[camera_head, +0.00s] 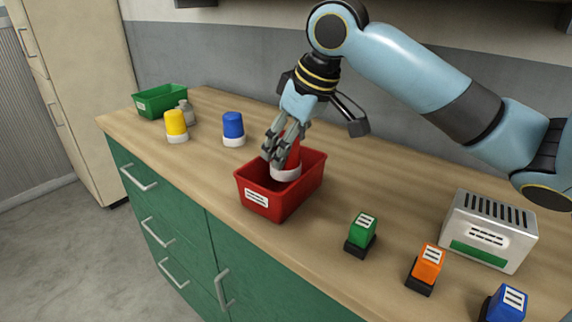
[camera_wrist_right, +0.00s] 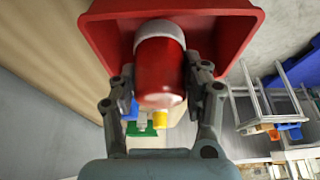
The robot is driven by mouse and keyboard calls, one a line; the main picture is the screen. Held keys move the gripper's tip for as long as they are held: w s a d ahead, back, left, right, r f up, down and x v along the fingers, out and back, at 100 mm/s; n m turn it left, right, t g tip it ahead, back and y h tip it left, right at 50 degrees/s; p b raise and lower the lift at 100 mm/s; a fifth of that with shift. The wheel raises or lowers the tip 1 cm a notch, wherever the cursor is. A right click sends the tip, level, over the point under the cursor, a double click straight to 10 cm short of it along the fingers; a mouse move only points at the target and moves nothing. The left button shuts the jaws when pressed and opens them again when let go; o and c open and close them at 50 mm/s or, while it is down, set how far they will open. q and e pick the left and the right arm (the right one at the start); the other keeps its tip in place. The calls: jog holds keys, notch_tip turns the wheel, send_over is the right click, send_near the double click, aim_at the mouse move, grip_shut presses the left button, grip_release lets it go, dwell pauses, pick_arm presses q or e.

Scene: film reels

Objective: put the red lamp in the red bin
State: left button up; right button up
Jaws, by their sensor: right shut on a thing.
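The red lamp (camera_head: 291,158) has a red body and a white base. My right gripper (camera_head: 281,150) is shut on it and holds it upright at the red bin (camera_head: 265,207), with its white base below the rim level. I cannot tell whether the base touches the bin's floor. In the right wrist view the lamp (camera_wrist_right: 160,75) lies between the two fingers of my right gripper (camera_wrist_right: 160,100), with the red bin (camera_wrist_right: 100,35) around its white end. My left gripper is in neither view.
A yellow lamp (camera_head: 175,124) and a blue lamp (camera_head: 233,127) stand left of the bin. A green bin (camera_head: 158,101) is at the far left beside a grey object (camera_head: 187,113). Green (camera_head: 362,229), orange (camera_head: 430,261) and blue (camera_head: 509,303) blocks and a metal box (camera_head: 487,229) are right.

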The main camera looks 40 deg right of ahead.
aim_at(286, 165)
notch_tip(286, 165, down, 4)
jog(key=shift+r+b, duration=0.15)
jog(key=shift+b, duration=0.15)
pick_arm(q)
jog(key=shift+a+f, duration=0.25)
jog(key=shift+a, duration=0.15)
pick_arm(e)
jog(key=o, duration=1.2)
jog(key=shift+f, duration=0.2)
jog(key=shift+r, duration=0.1)
jog(key=shift+r, duration=0.25)
pick_arm(q)
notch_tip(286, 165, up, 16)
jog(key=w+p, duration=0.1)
jog(key=p, duration=1.5)
pick_arm(e)
jog(key=v, duration=1.1)
jog(key=shift+s+r, duration=0.25)
